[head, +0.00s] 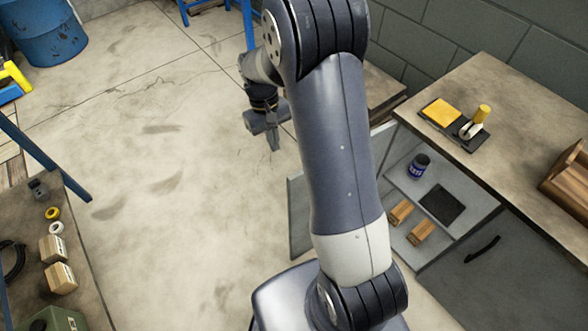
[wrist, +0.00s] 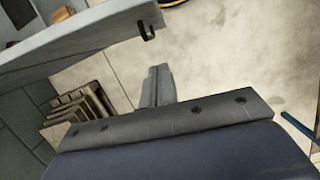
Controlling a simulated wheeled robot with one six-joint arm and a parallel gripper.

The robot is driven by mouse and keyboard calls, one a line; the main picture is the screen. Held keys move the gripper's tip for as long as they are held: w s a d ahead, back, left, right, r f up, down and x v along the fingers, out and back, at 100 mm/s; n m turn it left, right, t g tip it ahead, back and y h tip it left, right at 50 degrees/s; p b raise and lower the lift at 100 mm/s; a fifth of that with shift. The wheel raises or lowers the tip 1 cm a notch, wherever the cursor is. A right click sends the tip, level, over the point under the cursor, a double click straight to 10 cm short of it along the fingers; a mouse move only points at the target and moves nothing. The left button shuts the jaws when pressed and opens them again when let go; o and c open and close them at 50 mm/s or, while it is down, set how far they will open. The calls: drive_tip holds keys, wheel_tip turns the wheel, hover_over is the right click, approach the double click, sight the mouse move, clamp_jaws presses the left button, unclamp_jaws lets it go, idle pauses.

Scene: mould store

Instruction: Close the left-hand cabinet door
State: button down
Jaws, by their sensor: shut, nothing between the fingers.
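The left-hand cabinet door (head: 299,218) stands open, swung out from the cabinet; my arm hides much of it in the head view. In the wrist view the door (wrist: 85,42) is a pale grey panel crossing the upper left, with a small dark handle (wrist: 147,31) near its end. My gripper (head: 275,147) is shut and empty, hanging left of the cabinet and beyond the door in the head view. In the wrist view the closed fingers (wrist: 158,72) lie just below the door's end, with a visible gap between them.
The open cabinet shows a blue can (head: 417,166), a dark pad (head: 442,205) and wooden blocks (head: 422,232). The right-hand door (head: 478,275) is shut. The worktop (head: 490,82) holds a yellow-handled tool. Wooden boards (wrist: 78,108) stand by the wall.

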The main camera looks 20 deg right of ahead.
drive_tip(key=s+d+f, duration=0.1)
drive_tip(key=s+f, duration=0.5)
drive_tip(key=f, duration=0.2)
drive_tip(key=shift+d+f, duration=0.15)
drive_tip(key=shift+f, duration=0.25)
